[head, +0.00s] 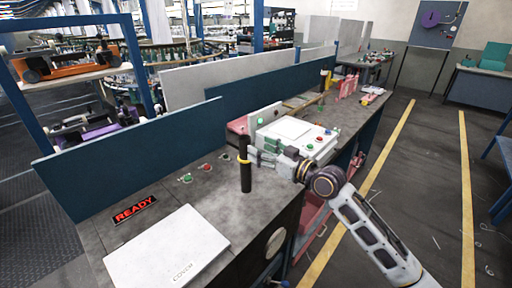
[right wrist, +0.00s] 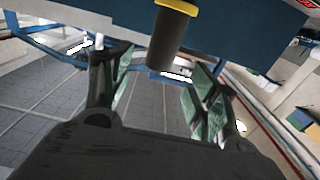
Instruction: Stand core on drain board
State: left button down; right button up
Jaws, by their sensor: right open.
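The core appears to be the black cylinder with a yellow band (head: 246,178), upright over the grey bench in the head view. My right gripper (head: 258,158) is just right of it at about band height. In the right wrist view the core (right wrist: 172,42) shows beyond and between the tips of my open right gripper (right wrist: 155,72). The fingers look apart from it, but contact is hard to tell. I cannot tell which surface is the drain board. My left gripper is not in view.
A white panel (head: 165,252) marked COVER and a READY sign (head: 135,209) lie on the bench at left. A white control box with buttons (head: 298,137) stands behind my right gripper. A blue partition (head: 130,158) runs along the bench's back. Small buttons (head: 207,167) sit left of the core.

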jog(key=shift+v, duration=2.1)
